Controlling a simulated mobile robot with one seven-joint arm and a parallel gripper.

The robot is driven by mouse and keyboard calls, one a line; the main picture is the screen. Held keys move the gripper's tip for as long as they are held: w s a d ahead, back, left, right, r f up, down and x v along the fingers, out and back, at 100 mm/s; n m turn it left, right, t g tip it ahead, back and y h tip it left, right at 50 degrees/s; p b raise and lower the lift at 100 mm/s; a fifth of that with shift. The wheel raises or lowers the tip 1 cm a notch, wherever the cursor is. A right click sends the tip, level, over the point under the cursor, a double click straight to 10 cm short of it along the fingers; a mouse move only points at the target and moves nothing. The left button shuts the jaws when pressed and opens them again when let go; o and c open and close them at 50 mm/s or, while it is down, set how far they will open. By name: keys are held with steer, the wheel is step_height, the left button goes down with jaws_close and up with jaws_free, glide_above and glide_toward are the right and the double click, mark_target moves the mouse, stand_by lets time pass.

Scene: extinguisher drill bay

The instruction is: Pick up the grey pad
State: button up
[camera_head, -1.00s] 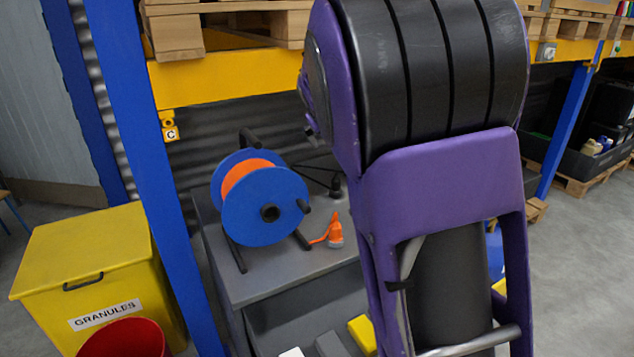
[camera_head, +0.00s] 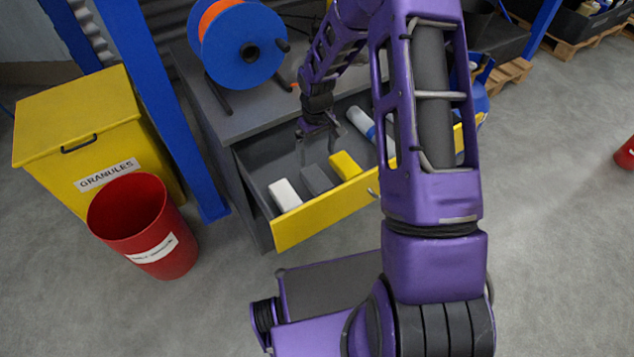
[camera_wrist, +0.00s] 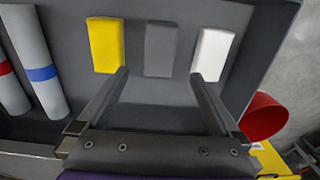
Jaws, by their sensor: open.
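The grey pad (camera_head: 316,180) lies in the open drawer (camera_head: 306,227), between a white pad (camera_head: 285,195) and a yellow pad (camera_head: 345,165). In the wrist view the grey pad (camera_wrist: 161,50) lies ahead of my fingers, with the yellow pad (camera_wrist: 105,45) on its left and the white pad (camera_wrist: 213,54) on its right. My gripper (camera_wrist: 162,80) is open and empty; its fingertips lie in line with the gaps on both sides of the grey pad and appear short of it. In the head view my gripper (camera_head: 320,130) is over the drawer's back part.
Two rolls with coloured bands (camera_wrist: 42,72) lie in the drawer beside the yellow pad. A blue cable reel (camera_head: 237,45) stands on the cabinet above. A red bin (camera_head: 145,225) and a yellow granules box (camera_head: 85,135) stand left of the drawer.

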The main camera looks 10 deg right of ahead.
mark_target(317, 178)
step_height(317, 178, down, 12)
steer(key=shift+f+b, duration=0.1)
steer(key=shift+b, duration=0.5)
steer(key=c, duration=1.3)
steer(key=shift+o, duration=0.2)
step_height(317, 178, up, 10)
steer(key=shift+r+p, duration=0.1)
steer(key=shift+p, duration=0.5)
